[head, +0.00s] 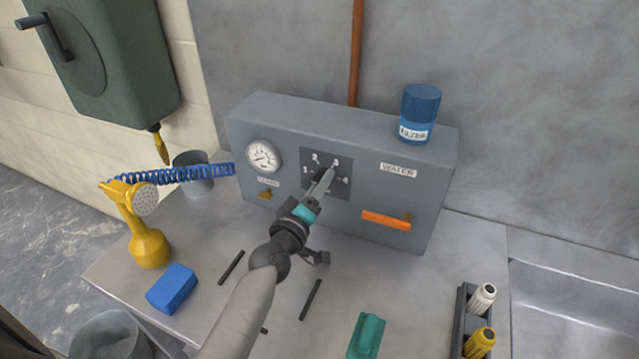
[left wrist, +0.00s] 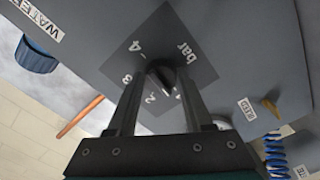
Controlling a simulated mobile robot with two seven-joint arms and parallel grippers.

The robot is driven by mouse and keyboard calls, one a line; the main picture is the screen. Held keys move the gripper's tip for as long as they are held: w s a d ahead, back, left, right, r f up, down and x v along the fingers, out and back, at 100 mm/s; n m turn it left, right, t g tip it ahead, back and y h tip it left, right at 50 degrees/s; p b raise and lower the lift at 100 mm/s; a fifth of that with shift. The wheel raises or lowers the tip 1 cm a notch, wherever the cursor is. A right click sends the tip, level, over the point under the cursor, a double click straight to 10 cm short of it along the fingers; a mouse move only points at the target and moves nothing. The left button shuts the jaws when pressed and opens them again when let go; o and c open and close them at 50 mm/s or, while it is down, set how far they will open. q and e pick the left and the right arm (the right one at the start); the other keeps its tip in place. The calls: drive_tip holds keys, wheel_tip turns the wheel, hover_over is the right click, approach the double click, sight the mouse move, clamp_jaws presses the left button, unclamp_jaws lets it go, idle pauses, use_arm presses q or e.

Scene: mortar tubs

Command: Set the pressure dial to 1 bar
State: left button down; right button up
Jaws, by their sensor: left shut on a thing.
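The pressure dial is a dark knob on a dark square plate (head: 312,155) marked 1 to 4, on the front of a grey box (head: 400,165). In the head view my left gripper (head: 325,178) covers the knob. In the left wrist view the knob (left wrist: 162,77) sits between the tips of my left gripper (left wrist: 160,88), which is shut on it. The 2, 3, 4 and "bar" marks show there; a finger hides part of the plate. I cannot tell which number the knob points at. My right gripper is not in view.
A round gauge (head: 262,157) is left of the dial; its reading is too small to tell. An orange handle (head: 386,220) is at lower right, and a blue filter cup (head: 420,107) stands on the box. A yellow sprayer (head: 148,240) and blue block (head: 172,289) stand at left.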

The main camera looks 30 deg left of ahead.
use_arm(q)
drive_tip(key=shift+n, duration=0.6)
drive_tip(key=shift+c, duration=1.5)
unclamp_jaws()
drive_tip(key=shift+s, duration=0.1)
drive_tip(key=s, duration=1.5)
drive_tip(key=shift+d+b, duration=0.35)
drive_tip(key=shift+d, duration=0.1)
